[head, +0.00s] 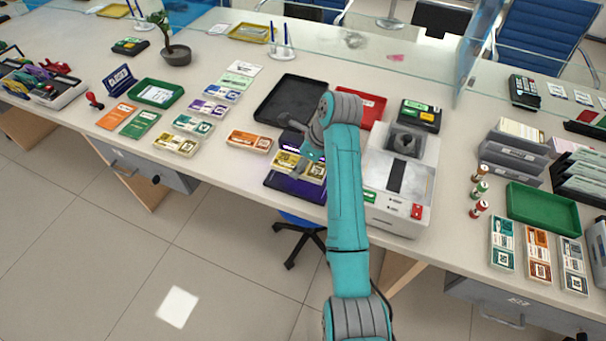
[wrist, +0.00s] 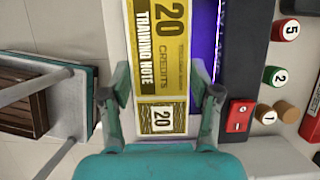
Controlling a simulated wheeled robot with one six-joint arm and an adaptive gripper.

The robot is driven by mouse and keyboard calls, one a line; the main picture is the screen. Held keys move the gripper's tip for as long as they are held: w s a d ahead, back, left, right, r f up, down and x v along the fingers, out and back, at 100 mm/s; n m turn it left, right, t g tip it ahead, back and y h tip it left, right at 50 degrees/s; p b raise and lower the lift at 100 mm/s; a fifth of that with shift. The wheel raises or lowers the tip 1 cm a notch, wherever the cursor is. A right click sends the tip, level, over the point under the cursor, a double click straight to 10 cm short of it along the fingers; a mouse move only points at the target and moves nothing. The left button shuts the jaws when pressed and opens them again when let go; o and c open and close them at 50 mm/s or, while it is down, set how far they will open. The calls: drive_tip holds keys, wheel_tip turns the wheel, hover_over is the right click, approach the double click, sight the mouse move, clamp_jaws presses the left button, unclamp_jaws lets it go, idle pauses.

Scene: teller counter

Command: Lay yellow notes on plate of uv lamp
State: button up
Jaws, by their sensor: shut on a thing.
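The yellow notes (head: 284,161) are a flat banded bundle, marked "20 credits training note" in the wrist view (wrist: 160,45). My gripper (wrist: 161,95) is shut on the bundle, with one finger at each long side. In the head view my gripper (head: 302,168) is over the uv lamp's dark plate (head: 290,185). A purple glow runs along the plate's edge beside the notes in the wrist view (wrist: 204,50). The notes lie flat above the plate; I cannot tell whether they touch it. My arm hides part of the lamp and notes.
A grey-white counting machine (head: 418,177) stands right of the lamp. A black tray (head: 291,103) and a red tray (head: 365,106) are behind. An orange bundle (head: 249,141) lies to the left, with other bundles beyond. The counter's front edge is close to the plate.

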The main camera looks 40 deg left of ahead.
sight(301, 181)
drive_tip(key=shift+a+f, duration=0.1)
drive_tip(key=shift+f, duration=2.5)
drive_tip(key=o, duration=1.2)
drive_tip(key=shift+f, duration=0.1)
drive_tip(key=v, duration=1.2)
